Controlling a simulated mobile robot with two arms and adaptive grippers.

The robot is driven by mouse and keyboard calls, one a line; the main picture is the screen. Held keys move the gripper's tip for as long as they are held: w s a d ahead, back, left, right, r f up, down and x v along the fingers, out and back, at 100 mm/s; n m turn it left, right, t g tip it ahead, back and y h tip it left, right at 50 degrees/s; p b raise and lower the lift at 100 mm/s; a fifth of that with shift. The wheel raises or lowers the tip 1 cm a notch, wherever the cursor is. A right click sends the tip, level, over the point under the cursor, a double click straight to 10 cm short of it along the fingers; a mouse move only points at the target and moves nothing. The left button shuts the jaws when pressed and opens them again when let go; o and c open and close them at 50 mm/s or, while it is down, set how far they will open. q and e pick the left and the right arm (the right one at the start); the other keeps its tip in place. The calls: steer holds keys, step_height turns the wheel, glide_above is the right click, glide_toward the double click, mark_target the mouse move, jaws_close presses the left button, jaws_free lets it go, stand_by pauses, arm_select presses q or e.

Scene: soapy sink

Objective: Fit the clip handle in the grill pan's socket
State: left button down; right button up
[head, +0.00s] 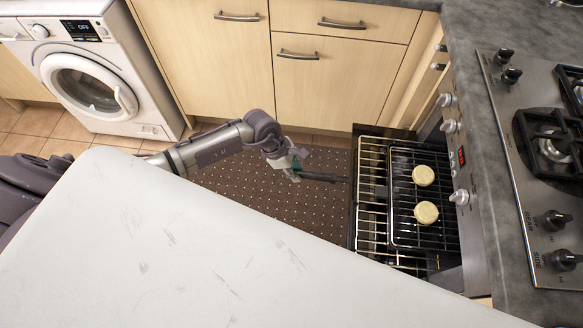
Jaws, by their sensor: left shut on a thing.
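My left gripper (297,169) reaches in over the patterned mat and is shut on the clip handle (322,177). The handle is a dark, slim bar that points right, toward the grill pan. Its far tip is close to the left side of the oven racks; I cannot tell whether it touches anything. The grill pan (397,228) is a dark tray with a wire grid, sitting in the open oven on the right. Its socket is too small to make out. My right gripper is not in view.
Two round pale breads (424,175) lie on the pan's grid. Wire oven racks (370,215) stick out at its left. A white worktop (180,250) fills the front. A stove (540,190) is at right, a washing machine (95,75) at back left. The mat (240,185) is clear.

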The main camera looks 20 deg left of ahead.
arm_select(q)
steer(key=shift+d+b+x, duration=0.2)
steer(key=shift+b+x, duration=0.35)
steer(key=shift+x, duration=0.4)
steer(key=shift+d+b+x, duration=0.15)
steer(key=shift+b+x, duration=0.4)
steer(key=shift+x, duration=0.35)
steer(key=shift+w+d+f+b, duration=0.3)
steer(key=shift+d+f+b, duration=0.25)
steer(key=shift+d+b, duration=0.2)
steer(key=shift+w+d+f+b, duration=0.25)
steer(key=shift+d+f+b, duration=0.35)
steer(key=shift+d, duration=0.2)
steer(key=shift+d, duration=0.2)
steer(key=shift+w+d, duration=0.15)
steer(key=shift+d, duration=0.1)
steer(key=shift+w+d+b, duration=0.15)
steer(key=shift+d+b, duration=0.3)
steer(key=shift+d, duration=0.15)
stand_by(0.5)
steer(key=shift+w+d+b, duration=0.15)
steer(key=shift+d+b, duration=0.1)
steer(key=shift+d, duration=0.3)
steer(key=shift+w+d+b, duration=0.15)
steer(key=shift+d+b, duration=0.05)
steer(key=shift+d, duration=0.3)
stand_by(2.0)
